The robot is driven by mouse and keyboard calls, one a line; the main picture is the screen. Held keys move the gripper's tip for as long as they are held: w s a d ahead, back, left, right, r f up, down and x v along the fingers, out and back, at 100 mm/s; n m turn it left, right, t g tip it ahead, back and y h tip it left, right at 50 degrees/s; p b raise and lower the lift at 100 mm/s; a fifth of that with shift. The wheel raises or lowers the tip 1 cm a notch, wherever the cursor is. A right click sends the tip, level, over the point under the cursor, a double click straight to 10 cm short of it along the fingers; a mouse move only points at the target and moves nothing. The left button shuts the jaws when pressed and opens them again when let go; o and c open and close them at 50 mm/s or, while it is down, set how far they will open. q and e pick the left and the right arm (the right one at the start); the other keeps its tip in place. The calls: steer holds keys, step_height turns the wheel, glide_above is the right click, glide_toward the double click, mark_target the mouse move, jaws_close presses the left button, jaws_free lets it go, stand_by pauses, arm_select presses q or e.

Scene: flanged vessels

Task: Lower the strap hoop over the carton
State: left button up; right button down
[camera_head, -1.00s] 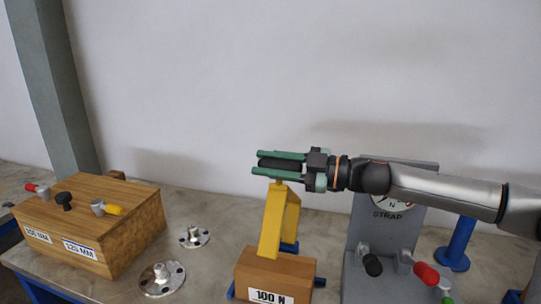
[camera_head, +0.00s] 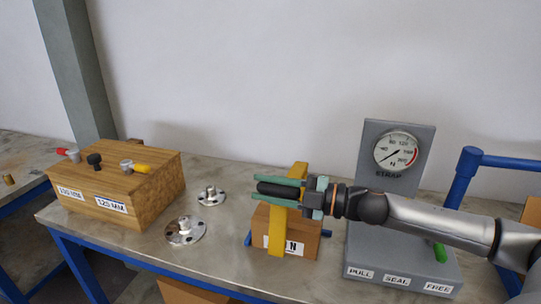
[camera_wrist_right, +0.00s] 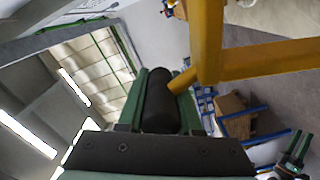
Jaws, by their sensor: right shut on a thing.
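The yellow strap hoop (camera_head: 278,230) is held by my right gripper (camera_head: 278,188), which is shut on its black grip; the grip also shows between the green fingers in the wrist view (camera_wrist_right: 160,103). The wooden carton (camera_head: 307,235) sits on the bench below the gripper. The hoop's front side hangs down across the carton's front face and covers part of its label. Its far side (camera_head: 301,170) rises behind the carton. The lower part there is hidden, so I cannot tell if the hoop rests on anything. What looks like my left gripper (camera_wrist_right: 294,150) shows small in the wrist view.
Right of the carton stands a grey strap machine (camera_head: 405,270) with a dial (camera_head: 398,151). Metal flanges (camera_head: 185,231) lie to the left, near a wooden box (camera_head: 150,190) with handled gauges. A blue post (camera_head: 461,185) stands at right.

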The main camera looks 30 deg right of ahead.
arm_select(q)
steer(key=shift+s+a+f+b, duration=0.1)
steer(key=shift+s+f+b, duration=0.15)
steer(key=shift+f, duration=0.25)
steer(key=shift+s+f+b, duration=0.1)
steer(key=shift+f+b, duration=0.2)
steer(key=shift+f, duration=0.15)
arm_select(e)
step_height(320, 180, down, 6)
steer(key=s+a+n, duration=0.2)
steer(key=shift+s+a+r, duration=0.15)
steer(key=shift+a+r, duration=0.05)
steer(key=shift+a, duration=0.15)
steer(key=shift+f, duration=0.1)
steer(key=c, duration=0.6)
jaws_free()
steer(key=shift+r, duration=0.25)
